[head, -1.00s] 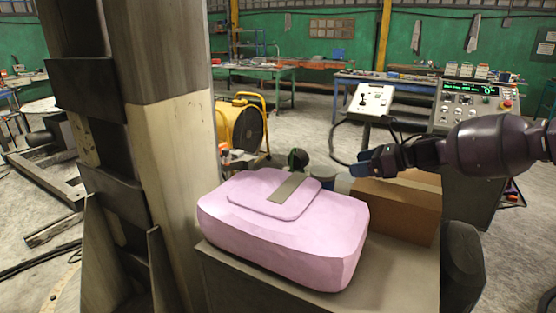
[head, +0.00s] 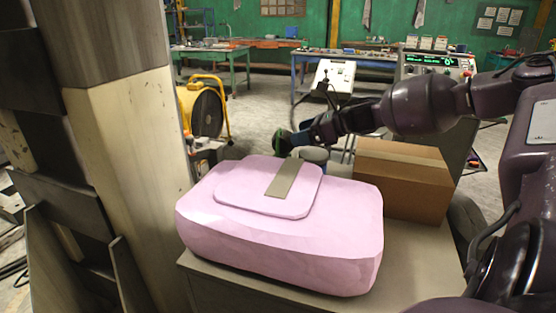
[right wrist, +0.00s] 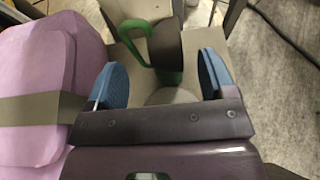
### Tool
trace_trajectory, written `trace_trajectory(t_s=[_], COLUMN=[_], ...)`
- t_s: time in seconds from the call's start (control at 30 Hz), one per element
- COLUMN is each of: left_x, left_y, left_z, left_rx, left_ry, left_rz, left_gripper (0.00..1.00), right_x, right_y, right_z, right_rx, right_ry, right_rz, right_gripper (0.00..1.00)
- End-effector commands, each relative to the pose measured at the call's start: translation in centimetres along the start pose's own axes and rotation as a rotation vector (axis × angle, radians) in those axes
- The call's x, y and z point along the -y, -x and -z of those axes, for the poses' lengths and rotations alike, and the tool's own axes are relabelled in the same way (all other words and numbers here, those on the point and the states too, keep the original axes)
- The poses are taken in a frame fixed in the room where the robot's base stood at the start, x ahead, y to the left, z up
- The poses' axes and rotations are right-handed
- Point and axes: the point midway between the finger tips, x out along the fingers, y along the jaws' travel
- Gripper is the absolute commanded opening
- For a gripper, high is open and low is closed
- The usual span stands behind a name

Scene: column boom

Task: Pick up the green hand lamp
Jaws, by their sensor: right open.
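The green hand lamp (head: 283,143) shows in the head view as a small dark and green shape behind the pink bag, partly hidden. In the right wrist view its green handle (right wrist: 148,48) curves beside a dark grey body, ahead of and between my fingers. My right gripper (head: 302,138) is at the lamp in the head view. In the right wrist view my right gripper (right wrist: 164,78) is open, with its two blue fingers apart and nothing clamped. Whether a finger touches the lamp I cannot tell. My left gripper is not in view.
A bulky pink bag (head: 290,240) with a grey strap fills the front of the grey surface (head: 410,265). A cardboard box (head: 405,185) stands to its right, and a grey-blue can (head: 313,155) is behind the bag. A thick column (head: 125,150) rises at left.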

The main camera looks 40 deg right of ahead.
Motion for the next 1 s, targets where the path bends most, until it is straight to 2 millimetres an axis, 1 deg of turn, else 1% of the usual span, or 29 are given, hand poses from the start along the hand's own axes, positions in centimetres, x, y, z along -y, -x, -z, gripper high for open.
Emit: trace_trajectory(t_s=[0.03,0.2,0.27,0.37,0.5,0.6,0.8,1.0], left_x=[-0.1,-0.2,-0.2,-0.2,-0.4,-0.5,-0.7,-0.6], left_y=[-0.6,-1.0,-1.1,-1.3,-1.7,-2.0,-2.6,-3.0], left_z=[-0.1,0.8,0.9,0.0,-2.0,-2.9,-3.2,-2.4], left_rx=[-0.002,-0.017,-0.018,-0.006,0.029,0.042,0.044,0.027], left_ry=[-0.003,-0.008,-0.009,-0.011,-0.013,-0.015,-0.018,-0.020], left_rz=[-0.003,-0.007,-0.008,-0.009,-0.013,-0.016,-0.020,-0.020], left_gripper=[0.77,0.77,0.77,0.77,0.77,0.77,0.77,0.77], right_x=[0.0,0.0,0.0,0.1,0.2,0.3,0.3,0.3], right_y=[-0.7,-1.1,-1.2,-1.8,-3.3,-4.4,-6.0,-6.3], right_z=[0.4,0.1,0.1,0.1,0.5,0.6,0.2,-0.2], right_rx=[-0.005,-0.002,-0.002,-0.003,-0.009,-0.010,-0.006,-0.001], right_ry=[-0.001,-0.001,0.000,0.000,-0.002,-0.003,-0.003,0.000], right_rz=[-0.001,0.000,0.000,-0.001,-0.003,-0.003,-0.001,0.000], right_gripper=[0.77,0.77,0.77,0.77,0.77,0.77,0.77,0.77])
